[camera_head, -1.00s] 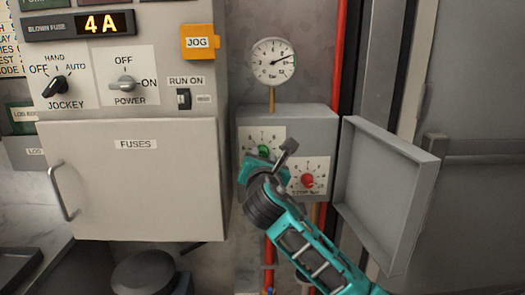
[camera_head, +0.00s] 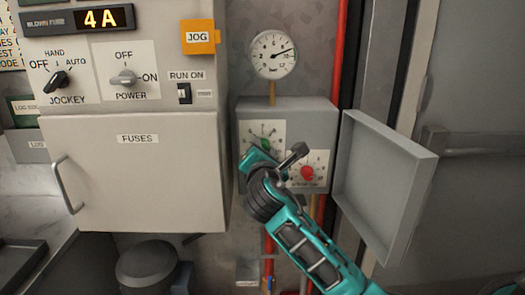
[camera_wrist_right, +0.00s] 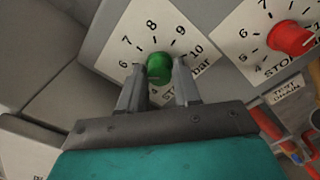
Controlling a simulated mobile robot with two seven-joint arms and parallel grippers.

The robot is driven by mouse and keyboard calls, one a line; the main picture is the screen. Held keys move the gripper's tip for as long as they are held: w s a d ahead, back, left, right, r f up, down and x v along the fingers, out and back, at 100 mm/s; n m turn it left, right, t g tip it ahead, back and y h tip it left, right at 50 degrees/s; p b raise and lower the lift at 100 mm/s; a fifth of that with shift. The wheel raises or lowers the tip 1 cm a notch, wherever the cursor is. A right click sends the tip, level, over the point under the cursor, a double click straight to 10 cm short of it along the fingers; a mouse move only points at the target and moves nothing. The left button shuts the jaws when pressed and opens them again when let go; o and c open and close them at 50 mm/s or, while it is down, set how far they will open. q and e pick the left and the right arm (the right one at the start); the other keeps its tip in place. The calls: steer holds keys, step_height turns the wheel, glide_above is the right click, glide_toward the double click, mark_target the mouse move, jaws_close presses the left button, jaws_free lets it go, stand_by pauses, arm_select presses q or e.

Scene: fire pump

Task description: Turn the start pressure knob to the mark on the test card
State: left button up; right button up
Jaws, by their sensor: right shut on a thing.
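The green knob (camera_wrist_right: 159,68) sits on a white dial plate (camera_wrist_right: 135,25) with numbers from 6 to 10 and the word bar. In the wrist view the right gripper (camera_wrist_right: 159,75) has one finger on each side of the knob and is shut on it. In the head view the green knob (camera_head: 265,143) shows just above my right gripper (camera_head: 262,158), which hides the lower part of its plate. The knob's pointer is too small to read surely. The test card cannot be made out. My left gripper is not in view.
A red knob (camera_head: 307,172) on its own plate lies right of the green one. A pressure gauge (camera_head: 273,55) stands above the grey box (camera_head: 320,125). The box's open door (camera_head: 385,180) sticks out at the right. The fuse cabinet (camera_head: 135,185) stands at the left.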

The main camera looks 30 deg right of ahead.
steer(key=o, duration=1.1)
steer(key=shift+c, duration=0.2)
steer(key=v, duration=1.3)
steer(key=shift+d, duration=0.1)
